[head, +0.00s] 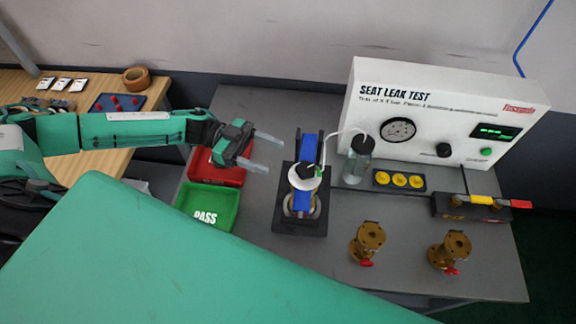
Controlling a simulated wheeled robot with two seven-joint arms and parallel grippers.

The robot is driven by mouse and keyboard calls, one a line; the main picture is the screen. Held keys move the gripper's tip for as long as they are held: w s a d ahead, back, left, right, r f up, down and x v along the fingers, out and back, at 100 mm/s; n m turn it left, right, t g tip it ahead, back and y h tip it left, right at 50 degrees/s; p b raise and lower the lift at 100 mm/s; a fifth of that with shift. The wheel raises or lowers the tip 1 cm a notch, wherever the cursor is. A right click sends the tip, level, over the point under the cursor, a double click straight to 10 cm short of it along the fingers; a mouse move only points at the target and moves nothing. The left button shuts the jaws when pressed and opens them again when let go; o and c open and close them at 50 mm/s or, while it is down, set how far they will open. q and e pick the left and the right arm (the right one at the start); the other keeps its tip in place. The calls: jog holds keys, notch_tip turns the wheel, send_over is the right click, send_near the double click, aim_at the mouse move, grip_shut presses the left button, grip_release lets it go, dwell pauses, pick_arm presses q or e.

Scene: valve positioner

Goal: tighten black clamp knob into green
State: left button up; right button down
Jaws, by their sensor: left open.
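A clamp fixture (287,220) with a black base and blue uprights stands in the middle of the grey bench. A black knob (311,171) sits on top of it, above a white disc (297,182). A small green mark (319,168) shows at the knob's right side; the knob's exact setting is too small to read. My left gripper (275,157) is open and empty. Its two pale fingers point right, to the left of the fixture and apart from the knob. My right gripper is not in view.
A red bin (232,178) and a green PASS bin (213,208) lie left of the fixture. A clear bottle (357,160) with a tube stands right of it, before the white test panel (420,110). Brass valves (367,243) stand at the front right.

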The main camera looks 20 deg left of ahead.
pick_arm(q)
jog(key=a, duration=0.3)
jog(key=shift+a+b, duration=0.2)
jog(key=shift+b, duration=0.15)
